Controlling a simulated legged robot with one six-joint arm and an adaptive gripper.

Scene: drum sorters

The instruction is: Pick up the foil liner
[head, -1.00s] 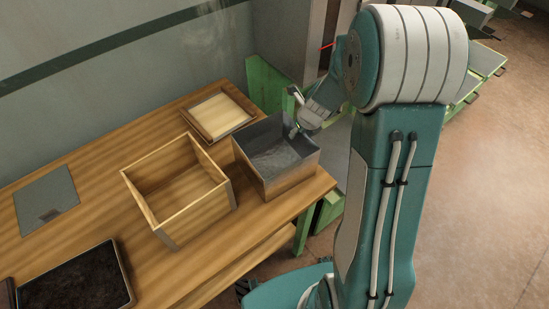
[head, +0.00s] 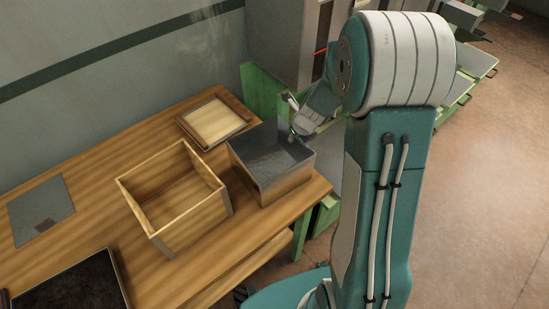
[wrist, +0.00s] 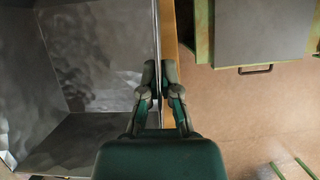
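The foil liner (head: 270,150) is a dull grey, crinkled, open-topped metal lining. It sits in a box at the right end of the wooden table in the head view. Its inner walls (wrist: 95,50) fill the left of the wrist view. My gripper (wrist: 158,80) points down over the liner's edge, one finger inside and one outside. The fingertips are close together with the thin wall between them and appear shut on it. In the head view the fingers are small and partly hidden by my arm.
An open, empty wooden box (head: 155,215) stands just left of the liner. A shallow wooden tray (head: 190,130) lies behind. A grey plate (head: 20,225) and a dark tray (head: 75,287) are farther left. Green-framed equipment (head: 262,85) stands behind the table's right end.

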